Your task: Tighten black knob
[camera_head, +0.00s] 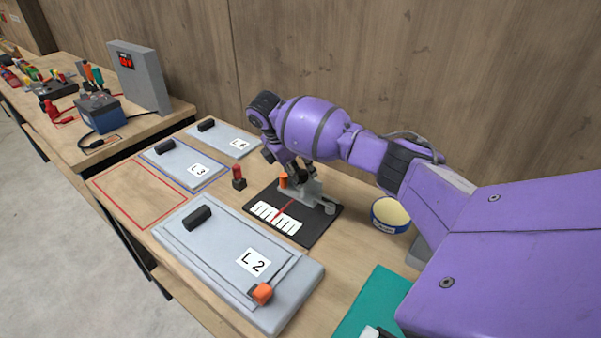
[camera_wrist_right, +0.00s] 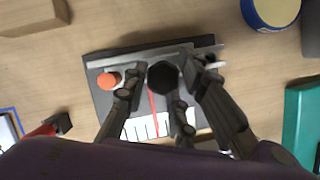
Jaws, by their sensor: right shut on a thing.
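The black knob (camera_wrist_right: 163,76) shows in the right wrist view as a dark, many-sided cap between my fingers. It sits on a fixture with a black base plate (camera_head: 313,233), a grey metal bracket (camera_head: 312,194), a white marked scale (camera_head: 276,217) and a red pointer (camera_wrist_right: 153,108). An orange knob (camera_wrist_right: 108,79) stands left of the black knob. My right gripper (camera_head: 298,176) reaches down over the fixture, its fingers closed around the black knob. In the head view the fingers hide the black knob. My left gripper is in neither view.
A blue-and-yellow tub (camera_head: 390,215) stands right of the fixture, and a teal mat (camera_head: 372,298) lies at the front. Grey panel L2 (camera_head: 215,256) lies in front left. A small red-handled tool (camera_head: 238,177) stands left. The red outlined area (camera_head: 136,194) is bare.

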